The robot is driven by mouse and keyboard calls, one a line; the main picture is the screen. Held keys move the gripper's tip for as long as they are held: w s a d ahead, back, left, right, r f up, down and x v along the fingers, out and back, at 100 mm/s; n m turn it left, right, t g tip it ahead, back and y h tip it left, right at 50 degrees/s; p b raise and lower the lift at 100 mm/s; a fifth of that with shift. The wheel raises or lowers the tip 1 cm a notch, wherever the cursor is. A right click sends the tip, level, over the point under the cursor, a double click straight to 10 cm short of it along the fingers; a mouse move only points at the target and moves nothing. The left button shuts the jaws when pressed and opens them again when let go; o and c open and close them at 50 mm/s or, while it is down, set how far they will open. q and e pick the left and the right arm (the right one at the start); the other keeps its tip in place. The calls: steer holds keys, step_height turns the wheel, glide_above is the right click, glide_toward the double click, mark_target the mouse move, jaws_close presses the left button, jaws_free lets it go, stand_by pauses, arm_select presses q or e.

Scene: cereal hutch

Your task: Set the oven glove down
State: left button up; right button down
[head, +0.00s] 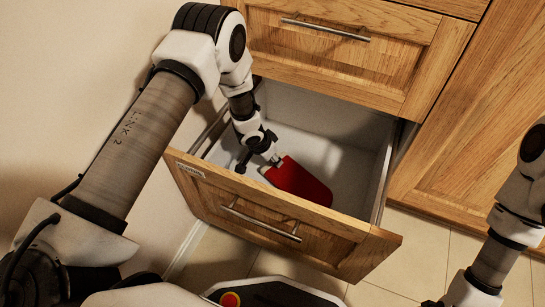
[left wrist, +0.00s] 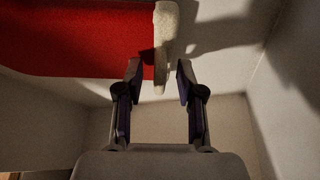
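The red oven glove (head: 298,182) lies inside the open drawer (head: 275,228), towards its front. Its pale cuff is at the left end, by my left gripper (head: 260,166), which reaches down into the drawer. In the left wrist view, the glove (left wrist: 75,40) fills the upper left and its cream cuff (left wrist: 166,35) stands above and between the fingertips. The fingers of the left gripper (left wrist: 160,70) are spread, with visible gaps at the cuff. Whether one finger touches the glove is unclear. My right arm is at the right edge; its gripper is out of frame.
The drawer otherwise looks empty, with free white floor (head: 325,150) behind the glove. A closed wooden drawer (head: 345,55) is above it and a cabinet door (head: 470,130) is at right. A wall is close on the left. Tiled floor (head: 415,255) is clear at lower right.

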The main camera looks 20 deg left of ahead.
arm_select(q)
steer(key=p+v, duration=0.6)
steer(key=v, duration=0.6)
steer(key=shift+r, duration=0.15)
